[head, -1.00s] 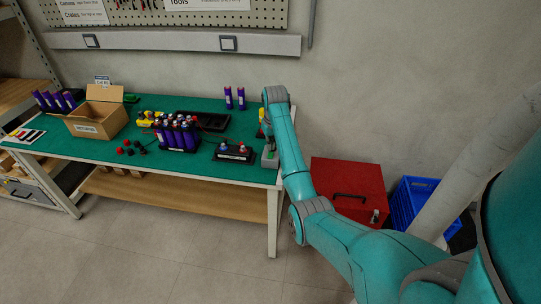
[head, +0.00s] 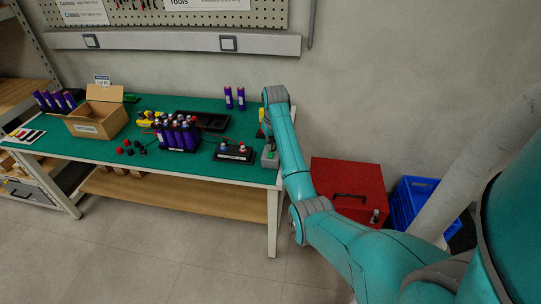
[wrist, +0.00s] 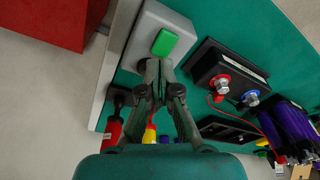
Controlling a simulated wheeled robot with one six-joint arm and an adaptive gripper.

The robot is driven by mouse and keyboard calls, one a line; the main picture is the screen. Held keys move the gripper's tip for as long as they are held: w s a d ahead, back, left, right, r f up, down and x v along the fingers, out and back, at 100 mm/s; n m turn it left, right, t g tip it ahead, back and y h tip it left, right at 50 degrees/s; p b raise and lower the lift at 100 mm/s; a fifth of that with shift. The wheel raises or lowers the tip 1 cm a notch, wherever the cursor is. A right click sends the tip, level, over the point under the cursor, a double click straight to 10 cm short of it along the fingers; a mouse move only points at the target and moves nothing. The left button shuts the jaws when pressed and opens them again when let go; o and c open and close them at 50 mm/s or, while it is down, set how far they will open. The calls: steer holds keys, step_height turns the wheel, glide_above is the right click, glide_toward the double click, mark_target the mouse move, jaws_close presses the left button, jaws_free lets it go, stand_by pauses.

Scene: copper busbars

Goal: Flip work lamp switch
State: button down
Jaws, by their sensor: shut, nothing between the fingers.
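The work lamp switch is a pale grey box (wrist: 172,24) with a green rocker (wrist: 165,42), at the upper middle of the wrist view. In the head view the grey box (head: 270,160) sits at the right end of the green bench top, partly behind my arm. My gripper (wrist: 158,68) is shut and empty. Its fingertips are just below the green rocker in the wrist view, over the near end of the box. I cannot tell whether they touch it. In the head view my gripper is mostly hidden by the arm.
A black box with two terminals (wrist: 226,78) stands beside the switch. Red and yellow-handled tools lie near my fingers. The bench (head: 90,170) also holds purple cells, a cardboard box (head: 98,121) and a black tray. A red cabinet (head: 347,188) stands right of the bench.

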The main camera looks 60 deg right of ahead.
mark_target(271, 153)
steer(key=shift+f, duration=1.25)
stand_by(0.8)
steer(key=shift+r, duration=3.55)
